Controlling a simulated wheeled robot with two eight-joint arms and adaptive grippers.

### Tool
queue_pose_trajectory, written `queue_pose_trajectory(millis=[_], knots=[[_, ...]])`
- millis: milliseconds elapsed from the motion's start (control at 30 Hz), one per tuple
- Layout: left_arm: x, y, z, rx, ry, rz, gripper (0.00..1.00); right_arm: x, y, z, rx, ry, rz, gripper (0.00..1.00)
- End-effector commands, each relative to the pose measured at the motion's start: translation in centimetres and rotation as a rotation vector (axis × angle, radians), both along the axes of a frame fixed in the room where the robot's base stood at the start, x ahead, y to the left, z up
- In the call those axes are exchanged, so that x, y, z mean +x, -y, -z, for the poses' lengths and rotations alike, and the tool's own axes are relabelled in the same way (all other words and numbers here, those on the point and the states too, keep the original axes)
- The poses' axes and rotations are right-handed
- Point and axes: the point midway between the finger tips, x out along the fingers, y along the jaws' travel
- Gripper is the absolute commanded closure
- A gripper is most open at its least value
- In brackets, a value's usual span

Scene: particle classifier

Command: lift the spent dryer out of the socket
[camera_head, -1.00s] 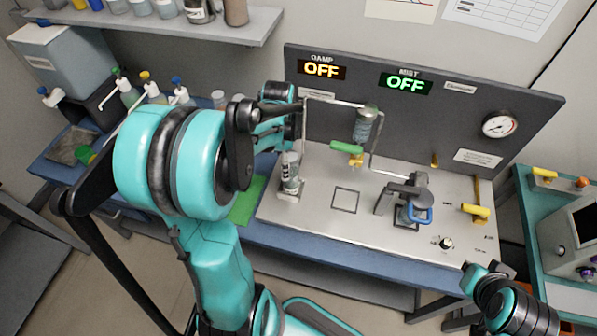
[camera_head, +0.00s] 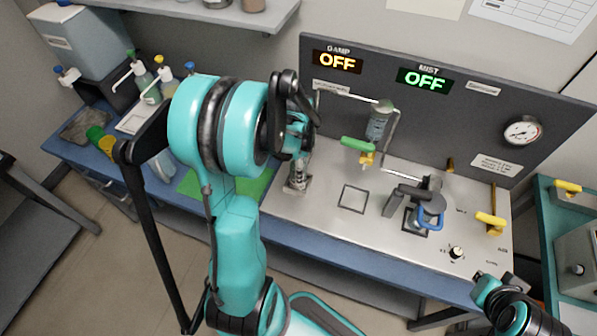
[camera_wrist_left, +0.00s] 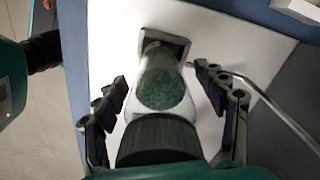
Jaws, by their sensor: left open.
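The spent dryer (camera_wrist_left: 160,88) is a clear cylinder with grey-green granules and a dark ribbed cap (camera_wrist_left: 158,138). It stands in a square socket (camera_wrist_left: 178,46) on the light bench plate. My left gripper (camera_wrist_left: 161,98) is open, with one finger on each side of the dryer; whether either touches it I cannot tell. In the head view my left gripper (camera_head: 300,148) is over the socket (camera_head: 296,187) and mostly hides the dryer. My right gripper (camera_head: 497,283) is low at the right, off the bench front, its fingers unclear.
A thin pipe (camera_wrist_left: 270,103) runs close by the right finger. Behind the plate, another cylinder (camera_head: 379,124) hangs by a green-handled valve (camera_head: 358,144). The plate around the square outline (camera_head: 353,198) is clear.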

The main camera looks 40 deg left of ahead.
Motion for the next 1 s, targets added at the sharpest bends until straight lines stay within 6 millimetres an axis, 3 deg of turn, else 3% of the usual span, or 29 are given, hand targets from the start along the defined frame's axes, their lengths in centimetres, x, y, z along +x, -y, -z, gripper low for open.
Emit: queue_pose_trajectory(millis=[67, 300, 333, 667, 1000], knots=[[0.0, 0.0, -0.1, 0.0, 0.0, 0.0, 0.29, 0.0, 0.0, 0.0, 0.0, 0.0, 0.0, 1.0], [0.0, 0.0, -0.1, 0.0, 0.0, 0.0, 0.9, 0.0, 0.0, 0.0, 0.0, 0.0, 0.0, 1.0], [0.0, 0.0, -0.1, 0.0, 0.0, 0.0, 0.94, 0.0, 0.0, 0.0, 0.0, 0.0, 0.0, 1.0], [0.0, 0.0, -0.8, 0.0, 0.0, 0.0, 0.94, 0.0, 0.0, -0.3, 0.0, 0.0, 0.0, 1.0], [0.0, 0.0, -7.6, 0.0, 0.0, 0.0, 0.94, 0.0, 0.0, -2.6, 0.0, 0.0, 0.0, 1.0]])
